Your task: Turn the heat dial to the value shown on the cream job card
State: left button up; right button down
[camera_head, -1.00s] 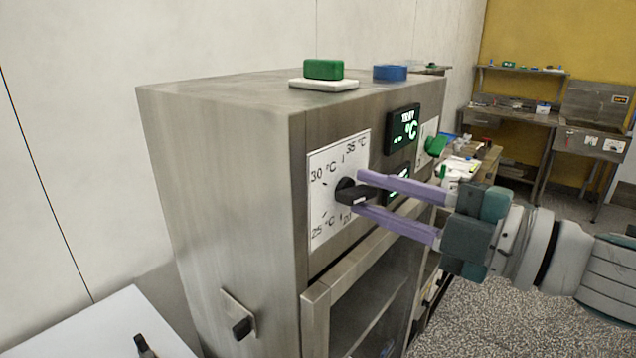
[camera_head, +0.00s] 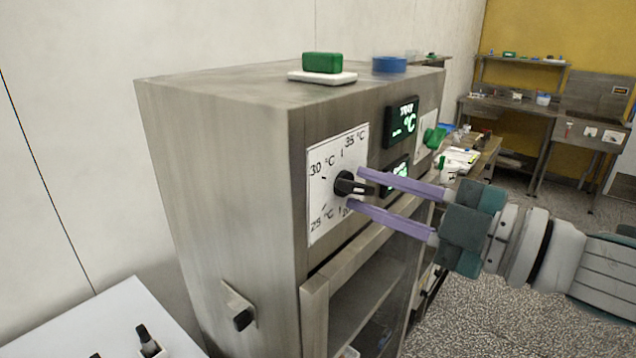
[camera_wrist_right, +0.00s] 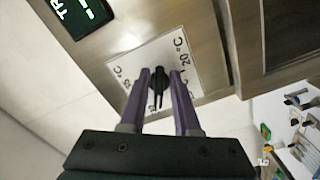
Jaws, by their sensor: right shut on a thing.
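The heat dial is a black knob (camera_head: 345,185) on a white scale plate (camera_head: 325,215) on the front of a steel cabinet. In the right wrist view the knob (camera_wrist_right: 157,82) sits between the two fingers. I cannot read its exact setting. I cannot make out a cream job card. My left gripper is not in view.
Two dark displays with lit green text, the upper one (camera_head: 401,122), sit right of the dial, with a green knob (camera_head: 433,138) beyond. A green block (camera_head: 322,63) on a white pad and a blue round item (camera_head: 389,65) stand on the cabinet (camera_head: 220,95). A white surface (camera_head: 105,325) is lower left.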

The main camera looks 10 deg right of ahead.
jog(key=c, duration=0.9)
grip_release()
jog(key=shift+s+a+r, duration=0.1)
jog(key=shift+a, duration=0.05)
jog(key=shift+s, duration=0.1)
jog(key=b+v, duration=0.3)
jog(key=v, duration=0.6)
jog(key=shift+s+d, duration=0.25)
jog(key=shift+d, duration=0.1)
